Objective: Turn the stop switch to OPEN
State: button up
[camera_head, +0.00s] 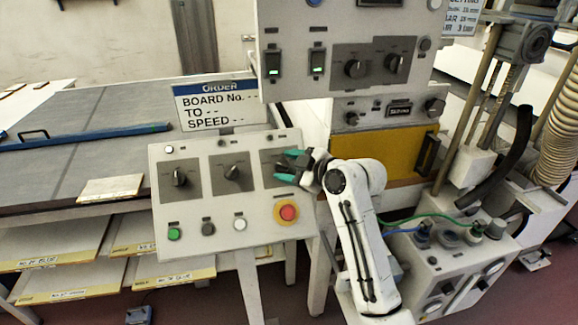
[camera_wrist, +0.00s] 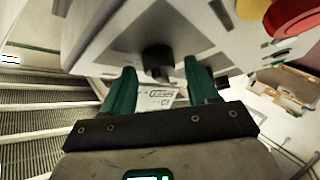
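The sloped white control panel (camera_head: 163,213) carries several rotary switches on grey plates. The left knob (camera_head: 180,178) and middle knob (camera_head: 233,173) are plain to see. Labels are too small to read, so I cannot tell which is the stop switch. My gripper (camera_head: 290,167) is at the panel's right plate and largely hides the switch there. In the wrist view, my gripper (camera_wrist: 160,88) has its two teal fingers apart. A black knob (camera_wrist: 157,57) shows just beyond and between the fingertips; I cannot tell whether they touch it. Nothing is seen held.
A red button (camera_head: 288,212) on a yellow collar sits below my gripper; it also shows in the wrist view (camera_wrist: 293,14). An upper panel (camera_head: 283,22) overhangs behind. An order sign (camera_head: 216,103) stands behind the panel. A hose-fitted box (camera_head: 455,262) is at right.

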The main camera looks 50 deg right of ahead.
jog(key=c, duration=0.9)
jog(key=shift+a+f+m, duration=0.1)
jog(key=shift+m, duration=0.2)
jog(key=m+h, duration=0.1)
jog(key=m+t+h+b, duration=0.1)
jog(key=m, duration=0.1)
jog(key=shift+a+f, duration=0.15)
jog(key=shift+a, duration=0.1)
jog(key=m+h, duration=0.1)
jog(key=m, duration=0.1)
jog(key=m+h, duration=0.2)
jog(key=shift+a+f+m+b, duration=0.1)
jog(key=shift+a+m+b, duration=0.1)
jog(key=shift+m+b, duration=0.2)
jog(key=shift+m+h+b, duration=0.5)
jog(key=shift+m+h, duration=0.5)
jog(key=shift+m, duration=0.4)
jog(key=o, duration=1)
